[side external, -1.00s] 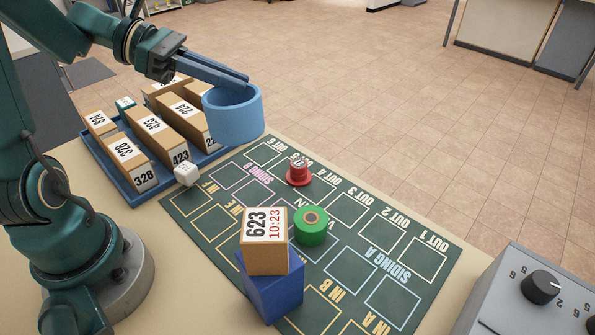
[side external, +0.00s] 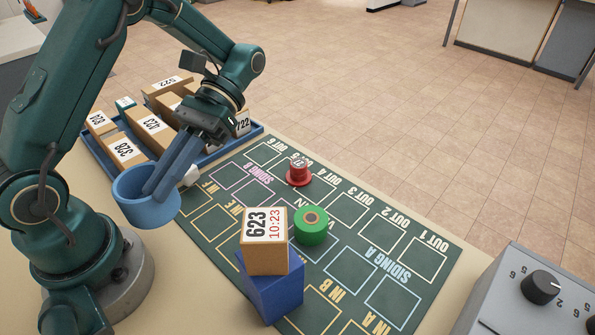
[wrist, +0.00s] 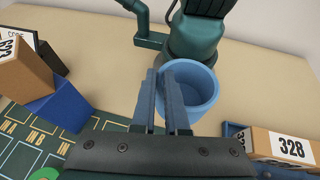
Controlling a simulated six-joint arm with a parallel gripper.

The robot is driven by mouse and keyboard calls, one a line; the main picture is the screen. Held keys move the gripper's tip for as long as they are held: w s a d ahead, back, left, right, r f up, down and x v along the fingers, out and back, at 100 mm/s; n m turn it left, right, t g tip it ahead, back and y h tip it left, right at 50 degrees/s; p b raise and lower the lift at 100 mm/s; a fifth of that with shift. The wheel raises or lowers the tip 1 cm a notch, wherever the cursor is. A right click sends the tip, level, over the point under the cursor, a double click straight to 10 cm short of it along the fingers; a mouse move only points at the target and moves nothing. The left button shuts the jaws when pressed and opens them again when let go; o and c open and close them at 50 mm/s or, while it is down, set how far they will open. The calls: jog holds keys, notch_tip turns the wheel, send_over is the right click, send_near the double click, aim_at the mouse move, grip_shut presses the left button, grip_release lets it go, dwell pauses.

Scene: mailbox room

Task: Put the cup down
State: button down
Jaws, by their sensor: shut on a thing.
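The light blue cup (side external: 147,207) is upright beside my base in the side view, in front of the tray's near corner. It also shows in the wrist view (wrist: 203,88), where it looks empty inside. My gripper (side external: 160,190) reaches down to the cup from the upper right and is shut on its wall, one finger inside the rim. The wrist view shows my gripper's fingers (wrist: 166,88) close together at the cup's left side. I cannot tell whether the cup's bottom touches the table or hangs just above it.
A blue tray (side external: 137,194) of numbered boxes stands behind the cup, with a white die (side external: 190,177) near it. A green board (side external: 205,245) holds a red piece (side external: 298,174), a green piece (side external: 311,226) and box 623 (side external: 265,240) on a blue block (side external: 272,290). A control box (side external: 530,295) stands at right.

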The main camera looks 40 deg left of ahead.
aim_at(138, 165)
jog(key=a+m+y, duration=0.2)
jog(key=m+y, duration=0.1)
jog(key=a+m+t+y, duration=0.1)
jog(key=a+m+y, duration=0.1)
jog(key=m+y, duration=0.1)
jog(key=a+m+y, duration=0.2)
jog(key=m+y, duration=0.1)
jog(key=y, duration=0.1)
jog(key=shift+w+f+t, duration=0.15)
jog(key=shift+t, duration=0.15)
jog(key=w+a+r+m+t+y, duration=0.2)
jog(key=w+m+t+y, duration=0.4)
jog(key=w+m+t, duration=0.75)
jog(key=f, duration=0.3)
jog(key=w+f+n+g, duration=0.1)
jog(key=f, duration=0.2)
jog(key=f+g, duration=0.1)
jog(key=f, duration=0.2)
jog(key=shift+w+n, duration=0.25)
jog(key=shift+w, duration=0.05)
jog(key=c, duration=0.9)
grip_release()
jog(key=shift+d, duration=0.1)
